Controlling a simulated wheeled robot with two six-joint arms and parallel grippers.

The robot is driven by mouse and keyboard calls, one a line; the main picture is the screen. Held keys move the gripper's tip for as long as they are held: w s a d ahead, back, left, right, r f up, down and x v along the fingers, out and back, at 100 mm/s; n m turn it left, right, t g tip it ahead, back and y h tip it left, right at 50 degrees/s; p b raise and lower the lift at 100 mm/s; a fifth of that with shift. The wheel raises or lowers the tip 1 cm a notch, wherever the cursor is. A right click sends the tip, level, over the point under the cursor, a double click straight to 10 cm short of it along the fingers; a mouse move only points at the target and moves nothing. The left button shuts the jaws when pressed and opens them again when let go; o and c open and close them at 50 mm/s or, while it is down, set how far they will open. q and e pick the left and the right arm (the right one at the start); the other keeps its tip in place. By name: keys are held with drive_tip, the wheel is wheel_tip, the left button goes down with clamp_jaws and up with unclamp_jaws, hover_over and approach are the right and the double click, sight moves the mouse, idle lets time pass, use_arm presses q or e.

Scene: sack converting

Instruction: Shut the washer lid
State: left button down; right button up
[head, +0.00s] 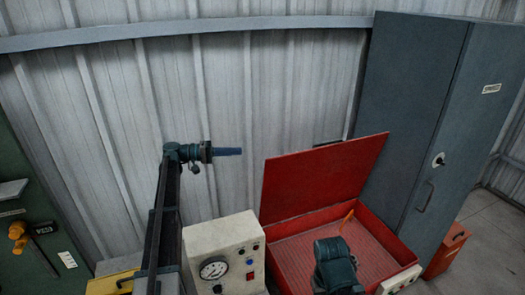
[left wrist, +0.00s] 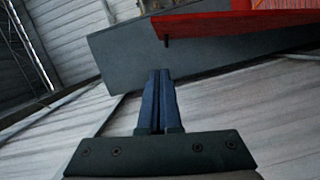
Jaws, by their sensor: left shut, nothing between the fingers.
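The washer is a red box (head: 378,232) with its red lid (head: 322,178) standing open, hinged at the back and leaning up. A dark bar, possibly the lid's handle, shows at its top edge. The lid also shows in the left wrist view (left wrist: 205,28) at the top. My left gripper (head: 240,151) is in the air left of the lid, apart from it, with its blue fingers pointing right. Its fingers (left wrist: 160,72) are shut together and empty. A dark teal part of my right arm covers the washer's front; no right fingers show.
A cream box with a gauge (head: 222,247) stands left of the washer. A tall grey cabinet (head: 405,110) stands close on the right, with a small red box (head: 447,248) beside its foot. An orange piece (head: 346,221) is inside the washer. A corrugated wall (head: 270,80) is behind.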

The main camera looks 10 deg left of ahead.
use_arm(q)
drive_tip(key=w+d+f+b, duration=0.1)
drive_tip(key=d, duration=1)
drive_tip(key=shift+d, duration=0.2)
use_arm(e)
drive_tip(key=shift+w+a+f, duration=0.1)
drive_tip(key=shift+w+f, duration=0.15)
drive_tip(key=shift+f, duration=0.3)
